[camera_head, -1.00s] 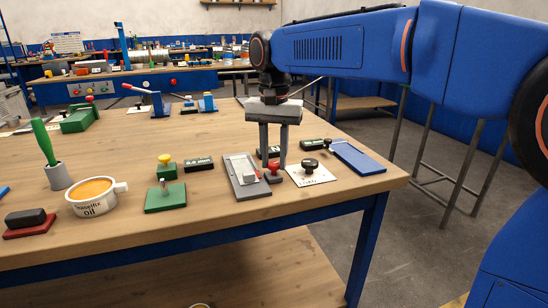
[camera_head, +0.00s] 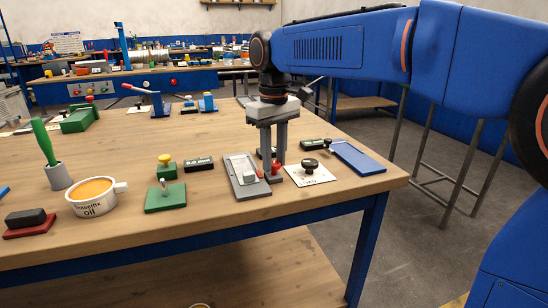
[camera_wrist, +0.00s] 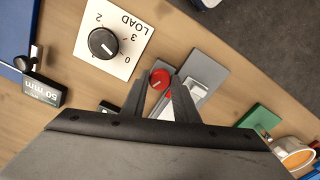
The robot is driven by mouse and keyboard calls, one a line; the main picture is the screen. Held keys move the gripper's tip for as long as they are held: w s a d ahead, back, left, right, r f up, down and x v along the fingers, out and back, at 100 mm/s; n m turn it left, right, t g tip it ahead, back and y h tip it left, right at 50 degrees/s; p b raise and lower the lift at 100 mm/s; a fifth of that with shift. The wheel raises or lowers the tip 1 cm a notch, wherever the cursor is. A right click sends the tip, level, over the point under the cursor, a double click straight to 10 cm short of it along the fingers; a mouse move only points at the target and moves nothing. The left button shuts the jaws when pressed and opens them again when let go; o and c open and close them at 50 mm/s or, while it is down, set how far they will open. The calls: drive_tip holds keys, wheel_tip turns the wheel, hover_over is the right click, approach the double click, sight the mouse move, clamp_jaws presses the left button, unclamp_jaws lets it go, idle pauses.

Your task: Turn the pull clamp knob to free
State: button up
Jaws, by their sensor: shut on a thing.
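A small red knob (camera_head: 275,168) stands on a grey base on the bench, beside a grey plate carrying a pale block (camera_head: 247,178). It also shows in the wrist view (camera_wrist: 160,78), round and red with a lighter line on its top. My gripper (camera_head: 274,170) points down over it, with one finger on each side of the knob. In the wrist view my gripper (camera_wrist: 160,82) has its fingertips close about the red knob, shut on it. The fingers hide part of the knob and its base. No "free" marking can be read.
A white LOAD dial card with a black knob (camera_head: 310,163) lies just right of my gripper. A blue plate (camera_head: 358,157) is further right. A green block (camera_head: 165,197), a yellow-topped knob (camera_head: 165,160) and an oil cup (camera_head: 92,198) stand left. The bench front is clear.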

sight(274, 163)
drive_tip(key=shift+n, duration=2.2)
drive_tip(key=o, duration=1.1)
drive_tip(key=shift+c, duration=0.2)
drive_tip(key=shift+r, duration=0.15)
wheel_tip(274, 163, up, 17)
drive_tip(key=shift+r, duration=0.1)
